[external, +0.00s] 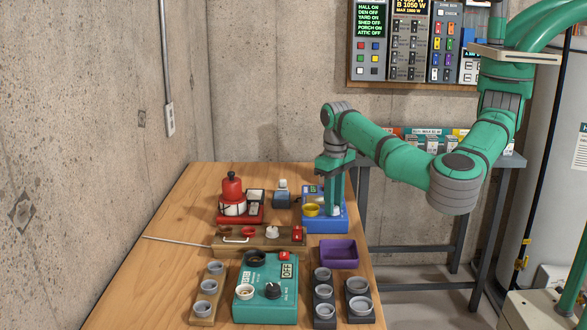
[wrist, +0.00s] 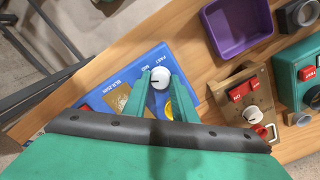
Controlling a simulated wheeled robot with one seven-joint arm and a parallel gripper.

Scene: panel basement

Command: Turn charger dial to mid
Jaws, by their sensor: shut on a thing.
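The charger is a blue box (external: 340,222) at the back right of the wooden bench, and it fills the middle of the wrist view (wrist: 185,62). Its white round dial (wrist: 159,73) sits between the fingertips of my gripper (wrist: 159,80). My gripper (external: 332,207) points down over the charger and is shut on the dial. Printed words beside the dial include FAST and what looks like MID. A dark mark shows on the dial, but I cannot tell which word it points to. A yellow round part (external: 311,210) is on the charger left of my gripper.
A red device (external: 232,190) and a small dark block (external: 282,198) stand left of the charger. A wooden switch board (external: 285,238), purple tray (external: 339,254) and teal box (external: 266,305) are in front. Cups (external: 322,291) line the front. The bench's right edge is close.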

